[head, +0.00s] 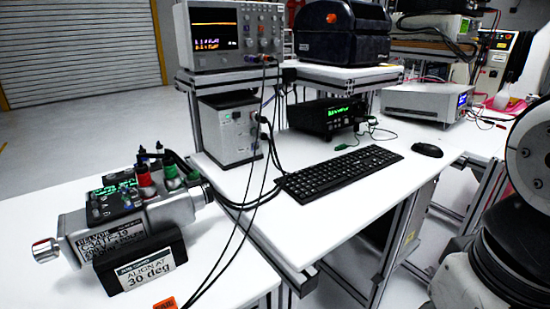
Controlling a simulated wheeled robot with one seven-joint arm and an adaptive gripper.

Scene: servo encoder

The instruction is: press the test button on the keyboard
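A black keyboard (338,172) lies on the white workbench in the middle of the head view, tilted at an angle to the bench edge. Its keys are too small to tell apart, so I cannot pick out a test button. A black mouse (427,150) lies to the right of it. White and black links of my arm fill the right edge of the view, apart from the keyboard. My gripper is not in view.
A silver servo unit (150,215) with an "ALIGN AT 30 deg" sign (148,272) stands on the front-left table. Black cables (262,150) hang left of the keyboard. An oscilloscope (232,36), a black printer (341,32) and a green-display instrument (326,116) stand behind.

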